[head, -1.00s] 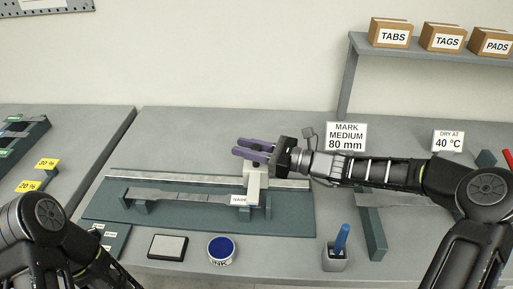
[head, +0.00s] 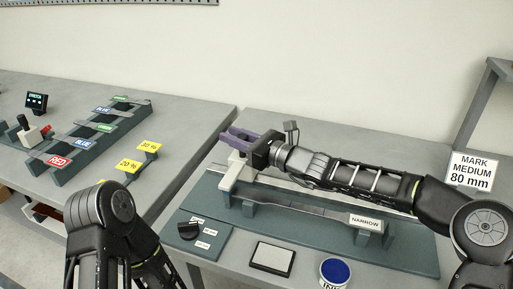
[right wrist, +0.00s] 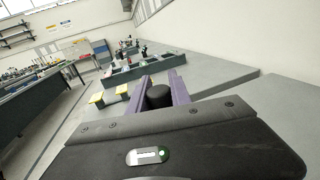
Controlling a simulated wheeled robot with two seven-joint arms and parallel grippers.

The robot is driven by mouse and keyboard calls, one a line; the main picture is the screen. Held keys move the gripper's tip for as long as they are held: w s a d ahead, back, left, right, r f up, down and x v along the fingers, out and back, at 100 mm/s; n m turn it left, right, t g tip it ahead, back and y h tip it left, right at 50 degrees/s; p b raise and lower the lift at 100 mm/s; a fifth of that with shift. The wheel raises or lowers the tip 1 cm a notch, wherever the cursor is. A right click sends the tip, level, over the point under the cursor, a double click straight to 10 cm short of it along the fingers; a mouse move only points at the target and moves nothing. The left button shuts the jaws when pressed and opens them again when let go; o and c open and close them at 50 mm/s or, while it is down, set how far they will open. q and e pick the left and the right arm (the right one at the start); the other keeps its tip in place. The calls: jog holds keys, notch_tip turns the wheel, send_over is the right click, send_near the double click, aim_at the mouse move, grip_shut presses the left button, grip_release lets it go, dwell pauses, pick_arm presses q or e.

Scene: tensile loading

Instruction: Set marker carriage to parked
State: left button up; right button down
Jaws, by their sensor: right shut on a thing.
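The marker carriage (head: 233,172) is a pale block on the rail of a dark green marking bench (head: 405,258). It stands at the left end of the bench in the head view. My right gripper (head: 235,138), with purple fingers, is above the carriage and shut on its black knob (right wrist: 158,96), which shows between the fingers in the right wrist view. My right forearm hides much of the rail. A flat grey specimen (head: 300,208) with a NARROW label lies on supports in front of the rail. My left gripper is out of view.
A small panel with a black dial (head: 190,230), a white pad (head: 272,258) and a blue ink pot (head: 335,271) are at the front. A MARK MEDIUM 80 mm sign (head: 470,171) stands right. Labelled racks (head: 100,137) fill the left table, past a gap.

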jog(key=w+a+b, duration=0.1)
jog(key=a, duration=0.5)
jog(key=shift+w+a, duration=0.2)
jog(key=shift+w, duration=0.05)
jog(key=shift+r, duration=0.15)
jog(key=c, duration=1.6)
grip_release()
jog(key=o, duration=0.3)
jog(key=shift+a, duration=0.2)
jog(key=shift+o, duration=0.6)
jog(key=shift+w+d, duration=0.1)
